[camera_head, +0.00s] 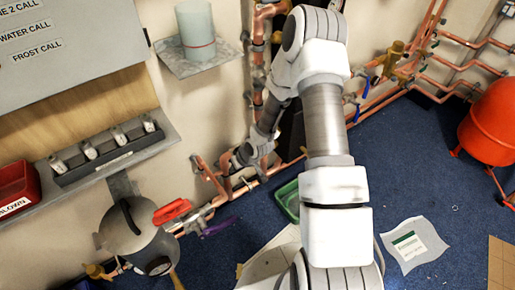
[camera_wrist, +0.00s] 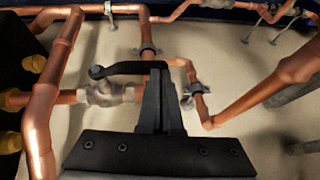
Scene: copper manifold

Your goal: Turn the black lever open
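The black lever (camera_wrist: 125,68) shows in the wrist view. It runs sideways from its knob-like pivot at the left to the tips of my gripper. It belongs to a valve (camera_wrist: 108,94) on a horizontal copper pipe. My gripper (camera_wrist: 158,78) has its two dark fingers together, and their tips overlap the lever's right end in the picture. I cannot tell whether the lever is between the fingers or behind them. In the head view my arm reaches to the copper pipes by the wall, with my gripper end (camera_head: 243,157) there; the black lever cannot be made out.
Copper pipes stand close around the gripper, with a thick vertical one (camera_wrist: 45,110) at left and a slanted one (camera_wrist: 255,95) at right. A red lever (camera_head: 172,211) and a purple lever (camera_head: 219,226) are below left. A green tray (camera_head: 288,203) lies on the blue floor.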

